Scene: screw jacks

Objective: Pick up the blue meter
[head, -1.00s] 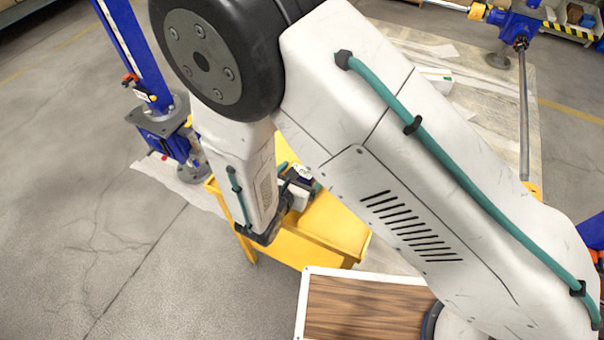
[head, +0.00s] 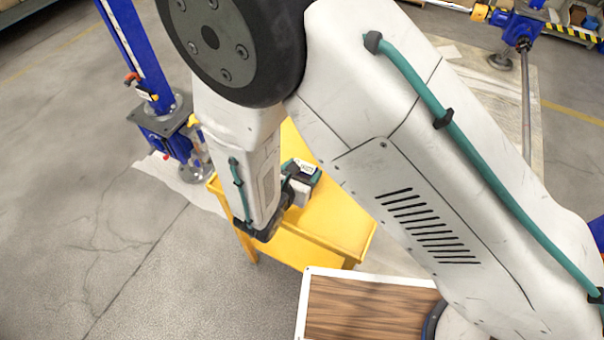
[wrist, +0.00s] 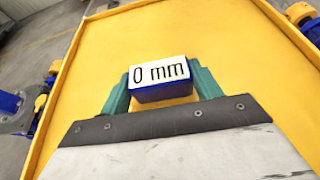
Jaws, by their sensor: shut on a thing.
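The blue meter (wrist: 160,93) is a small blue block with a white face reading "0 mm", seen in the wrist view between the two teal fingers. My gripper (wrist: 162,84) is shut on it, one finger against each side. In the head view my gripper (head: 312,178) is over the yellow cart, largely hidden behind my arm. Only a small part of the meter, with its white label (head: 307,166), shows there. I cannot tell how far it is above the cart's top.
The yellow cart (head: 335,225) has a raised rim and its visible top is otherwise clear. A blue screw jack (head: 165,125) stands left of it, another (head: 515,25) at the far right. Open floor lies to the left.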

